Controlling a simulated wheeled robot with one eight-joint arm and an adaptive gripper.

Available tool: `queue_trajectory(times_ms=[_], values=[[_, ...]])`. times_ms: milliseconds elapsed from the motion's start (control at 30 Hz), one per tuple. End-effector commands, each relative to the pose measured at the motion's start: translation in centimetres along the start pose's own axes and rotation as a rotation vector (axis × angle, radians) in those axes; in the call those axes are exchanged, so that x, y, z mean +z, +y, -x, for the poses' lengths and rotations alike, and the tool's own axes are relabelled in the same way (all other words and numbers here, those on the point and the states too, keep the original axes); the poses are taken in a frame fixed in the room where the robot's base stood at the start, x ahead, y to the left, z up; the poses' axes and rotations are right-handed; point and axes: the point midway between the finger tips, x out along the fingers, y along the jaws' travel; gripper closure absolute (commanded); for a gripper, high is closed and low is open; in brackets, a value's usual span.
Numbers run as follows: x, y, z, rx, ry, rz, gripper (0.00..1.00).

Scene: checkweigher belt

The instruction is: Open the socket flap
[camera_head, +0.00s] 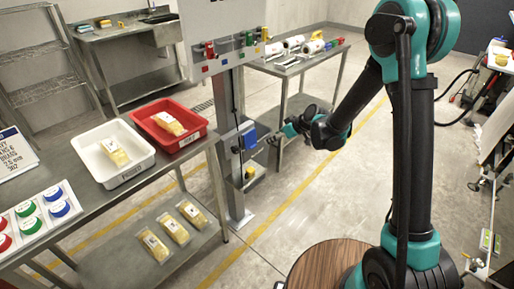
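A blue socket flap (249,137) sits on the grey post, on the side facing my arm. It is small in the picture, and I cannot tell whether it is shut or partly raised. My gripper (274,141) is just to the right of it, pointing left towards the post. A gap seems to show between the gripper and the flap; contact is not clear. The fingers are dark and small, so I cannot tell whether they are open or shut. No held object is visible.
A board with coloured switches (224,45) tops the post (231,165). A yellow fitting (249,172) sits lower on it. To the left, a steel table (85,190) bears a white tray (134,173) and a red tray (188,141). A rear bench (285,67) stands behind.

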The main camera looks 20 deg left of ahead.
Motion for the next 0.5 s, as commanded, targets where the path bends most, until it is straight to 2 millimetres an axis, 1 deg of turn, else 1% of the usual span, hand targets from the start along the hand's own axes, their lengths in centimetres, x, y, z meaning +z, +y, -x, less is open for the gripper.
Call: queue_trajectory(times_ms=[33,100,500], values=[[0.0,0.0,-0.9,-0.001,0.000,0.001,0.45],[-0.1,0.0,-2.1,-0.002,0.000,0.000,0.45],[0.0,0.0,-9.1,-0.001,0.000,-0.001,0.45]])
